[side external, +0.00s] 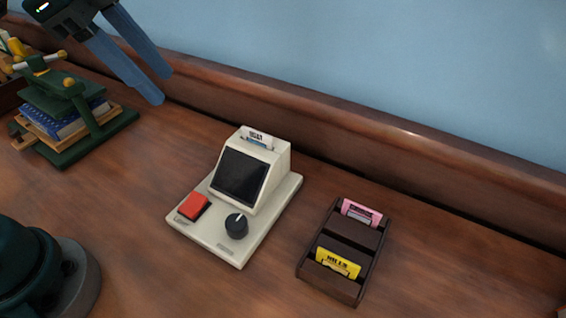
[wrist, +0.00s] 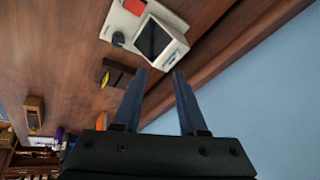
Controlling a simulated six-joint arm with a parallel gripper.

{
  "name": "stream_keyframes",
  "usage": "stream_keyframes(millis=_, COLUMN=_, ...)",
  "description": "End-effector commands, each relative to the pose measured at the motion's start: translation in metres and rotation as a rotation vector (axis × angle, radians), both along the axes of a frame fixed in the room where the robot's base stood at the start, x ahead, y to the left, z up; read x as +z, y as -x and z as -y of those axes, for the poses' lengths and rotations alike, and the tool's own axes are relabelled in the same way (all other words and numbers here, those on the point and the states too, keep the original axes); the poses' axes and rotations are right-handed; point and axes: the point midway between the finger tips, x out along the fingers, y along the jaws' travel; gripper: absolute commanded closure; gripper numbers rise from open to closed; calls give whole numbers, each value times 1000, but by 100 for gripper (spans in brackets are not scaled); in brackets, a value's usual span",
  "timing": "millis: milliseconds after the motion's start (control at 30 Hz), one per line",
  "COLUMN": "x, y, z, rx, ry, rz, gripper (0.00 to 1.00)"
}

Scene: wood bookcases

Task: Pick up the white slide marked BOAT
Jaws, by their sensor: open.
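A cream slide viewer (side external: 240,190) with a dark screen, a red button and a black knob stands mid-table. A white slide (side external: 257,138) with dark print stands upright in the slot on its top; the print is too small to read. The viewer also shows at the top of the wrist view (wrist: 137,22). My gripper (side external: 160,88) is open and empty, up at the upper left, above and apart from the viewer. In the wrist view, its two blue fingers (wrist: 161,74) are spread with nothing between them.
A dark wooden rack (side external: 350,238) to the right of the viewer holds a pink slide (side external: 362,211) and a yellow slide (side external: 338,262). A green book press (side external: 80,115) with books stands at the left. A raised wooden ledge (side external: 330,122) runs along the back. Bare table lies left of the viewer.

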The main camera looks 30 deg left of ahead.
Motion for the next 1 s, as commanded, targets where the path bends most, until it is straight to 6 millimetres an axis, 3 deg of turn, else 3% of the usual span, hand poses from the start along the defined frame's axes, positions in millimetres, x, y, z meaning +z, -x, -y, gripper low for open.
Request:
stream_keyframes(millis=267, x=-11, y=-67, z=22, rx=-392, ry=-1, rz=-43, gripper=59)
stream_keyframes(millis=500, x=-52, y=-108, z=35, rx=-559, ry=48, rz=-101, gripper=59)
stream_keyframes(millis=700, x=-86, y=-119, z=36, rx=-555, ry=79, rz=-173, gripper=59)
stream_keyframes(millis=1000, x=-117, y=-116, z=46, rx=-553, ry=86, rz=-200, gripper=59)
